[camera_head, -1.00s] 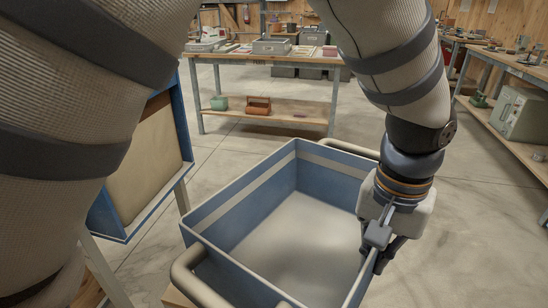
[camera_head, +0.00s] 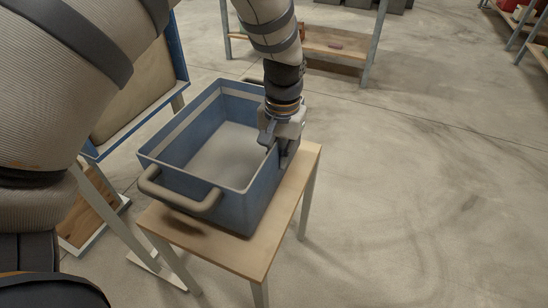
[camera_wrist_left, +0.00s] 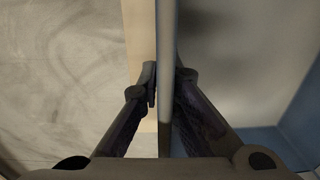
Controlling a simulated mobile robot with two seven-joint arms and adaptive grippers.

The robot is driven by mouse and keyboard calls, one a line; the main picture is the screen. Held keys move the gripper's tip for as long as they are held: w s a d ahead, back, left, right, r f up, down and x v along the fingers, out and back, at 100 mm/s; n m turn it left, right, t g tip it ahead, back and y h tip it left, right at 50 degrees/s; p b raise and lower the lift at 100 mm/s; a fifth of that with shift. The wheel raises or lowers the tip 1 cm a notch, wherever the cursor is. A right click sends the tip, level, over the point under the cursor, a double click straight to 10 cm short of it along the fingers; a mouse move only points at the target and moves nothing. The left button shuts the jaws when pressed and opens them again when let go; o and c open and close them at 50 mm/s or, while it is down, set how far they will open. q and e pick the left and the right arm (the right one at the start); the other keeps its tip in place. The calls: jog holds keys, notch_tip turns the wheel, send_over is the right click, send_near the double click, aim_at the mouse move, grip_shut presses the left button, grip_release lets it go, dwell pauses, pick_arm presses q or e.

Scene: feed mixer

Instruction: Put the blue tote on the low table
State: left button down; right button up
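The blue tote (camera_head: 262,205), an open box with a pale inside band and beige handles, is upright over the low table (camera_head: 285,215), a small wooden-topped stand. Its base looks to rest on the top, though a thin gap cannot be ruled out. My left gripper (camera_head: 278,142) is at the tote's right wall, pointing down. In the left wrist view, the fingers (camera_wrist_left: 166,82) straddle the thin tote wall (camera_wrist_left: 166,120), close against it on both sides. The tote looks empty. My right gripper is not in view.
A blue-framed panel on pale legs (camera_head: 135,110) stands close to the tote's left. A workbench with a lower shelf (camera_head: 335,45) is at the back. Open concrete floor (camera_head: 430,190) lies to the right.

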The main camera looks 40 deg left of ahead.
pick_arm(q)
notch_tip(320, 180, down, 4)
jog(key=shift+r, duration=0.35)
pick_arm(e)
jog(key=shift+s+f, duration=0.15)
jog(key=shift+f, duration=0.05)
pick_arm(q)
jog(key=c, duration=2.1)
grip_release()
jog(key=shift+f, duration=0.2)
jog(key=shift+c, duration=0.2)
jog(key=o, duration=0.3)
jog(key=shift+o, duration=0.2)
notch_tip(320, 180, up, 12)
jog(key=p, duration=0.1)
jog(key=shift+d+r, duration=0.15)
jog(key=shift+d, duration=0.05)
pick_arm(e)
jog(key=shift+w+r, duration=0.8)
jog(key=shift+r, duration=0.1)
